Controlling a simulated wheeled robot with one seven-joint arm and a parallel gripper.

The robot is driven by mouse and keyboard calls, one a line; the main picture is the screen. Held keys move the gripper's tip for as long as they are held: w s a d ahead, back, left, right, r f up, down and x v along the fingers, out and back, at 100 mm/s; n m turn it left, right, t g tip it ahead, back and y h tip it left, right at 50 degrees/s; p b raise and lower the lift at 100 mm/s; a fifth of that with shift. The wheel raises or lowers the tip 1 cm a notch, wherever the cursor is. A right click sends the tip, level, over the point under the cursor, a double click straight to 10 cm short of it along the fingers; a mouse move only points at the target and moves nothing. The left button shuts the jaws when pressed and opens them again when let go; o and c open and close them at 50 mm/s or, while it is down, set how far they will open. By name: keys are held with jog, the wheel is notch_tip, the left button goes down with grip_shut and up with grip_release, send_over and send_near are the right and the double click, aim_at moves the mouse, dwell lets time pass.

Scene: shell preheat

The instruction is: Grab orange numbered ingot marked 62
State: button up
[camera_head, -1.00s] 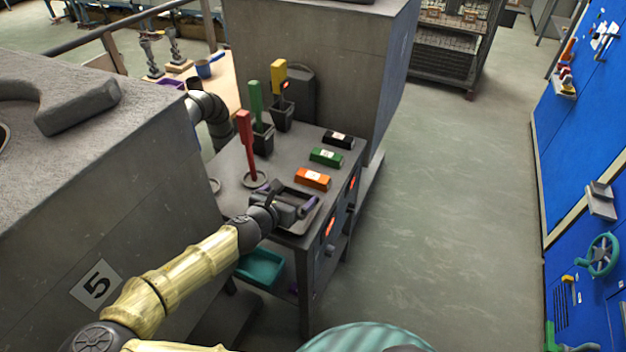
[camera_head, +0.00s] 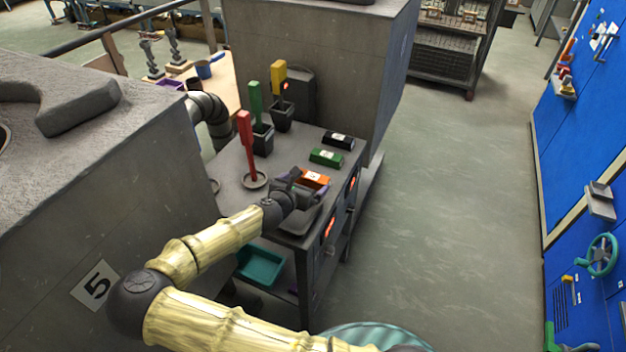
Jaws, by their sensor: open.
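The orange ingot (camera_head: 318,178) lies on the dark table top, in front of the green ingot. It has a white label, whose number is too small to read. My gripper (camera_head: 308,185) is open at the ingot's near left side, and one dark finger covers part of it. I cannot tell whether the fingers touch it or stand around it. A dark tray (camera_head: 298,226) at the table's near edge is partly hidden under my gripper.
A green ingot (camera_head: 326,157) and a black ingot (camera_head: 338,140) lie behind. Red (camera_head: 246,140), green (camera_head: 257,105) and yellow (camera_head: 279,80) upright handles stand along the table's left side. A large grey block (camera_head: 120,190) is left of my arm. The floor to the right is clear.

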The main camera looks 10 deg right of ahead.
aim_at(313, 175)
jog(key=x, duration=0.4)
jog(key=shift+f, duration=0.15)
jog(key=c, duration=0.9)
notch_tip(313, 175, up, 10)
jog(key=shift+r+p, duration=0.1)
jog(key=shift+p, duration=0.2)
